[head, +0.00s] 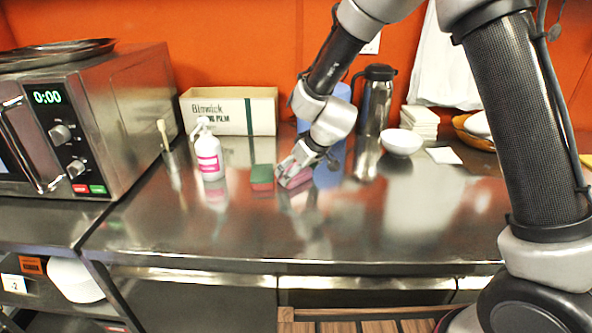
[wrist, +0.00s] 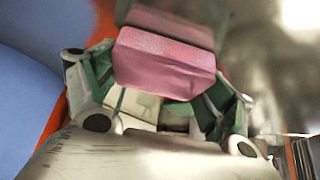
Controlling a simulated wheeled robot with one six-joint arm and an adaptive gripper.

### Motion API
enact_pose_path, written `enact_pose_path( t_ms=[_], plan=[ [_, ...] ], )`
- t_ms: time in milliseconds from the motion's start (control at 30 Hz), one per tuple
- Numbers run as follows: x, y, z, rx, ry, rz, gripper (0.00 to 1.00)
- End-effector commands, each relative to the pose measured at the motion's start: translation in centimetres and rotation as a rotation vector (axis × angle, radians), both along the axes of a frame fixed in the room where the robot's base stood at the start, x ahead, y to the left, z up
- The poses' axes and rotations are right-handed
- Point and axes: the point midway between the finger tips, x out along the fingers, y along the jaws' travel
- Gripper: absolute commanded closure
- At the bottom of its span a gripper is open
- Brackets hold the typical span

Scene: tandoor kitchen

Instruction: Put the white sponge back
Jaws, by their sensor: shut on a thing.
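No plainly white sponge shows. My gripper (head: 291,170) is low over the steel counter and shut on a pink sponge (head: 300,180). In the wrist view, the pink sponge (wrist: 165,62) sits between the fingers of my gripper (wrist: 163,85). It looks at or just above the counter in the head view; I cannot tell if it touches. A second sponge, green on top and red below (head: 262,178), lies on the counter just left of my gripper. My fingers partly hide the held sponge in the head view.
A white bottle with a pink label (head: 208,155) stands to the left, before a cardboard box (head: 229,110). A blue roll (head: 338,108) stands close behind my gripper. A dark flask (head: 375,100) and white bowl (head: 401,142) are to the right. The front counter is clear.

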Motion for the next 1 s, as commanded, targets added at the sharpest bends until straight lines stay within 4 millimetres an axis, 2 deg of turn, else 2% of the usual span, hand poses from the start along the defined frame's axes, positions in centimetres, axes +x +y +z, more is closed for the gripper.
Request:
enact_pose_path(
  t_ms=[33,100,133,567,667,1000],
  plan=[
    [0.0,0.0,-0.1,0.001,0.001,-0.002,0.15],
    [0.0,0.0,-0.1,0.000,0.000,-0.001,0.02],
    [0.0,0.0,-0.1,0.000,0.000,-0.001,0.00],
    [0.0,0.0,0.2,0.000,0.000,0.000,0.00],
    [-0.5,-0.5,1.4,0.002,-0.001,-0.001,0.00],
    [-3.5,-3.3,7.7,0.002,-0.002,-0.001,0.00]
  ],
)
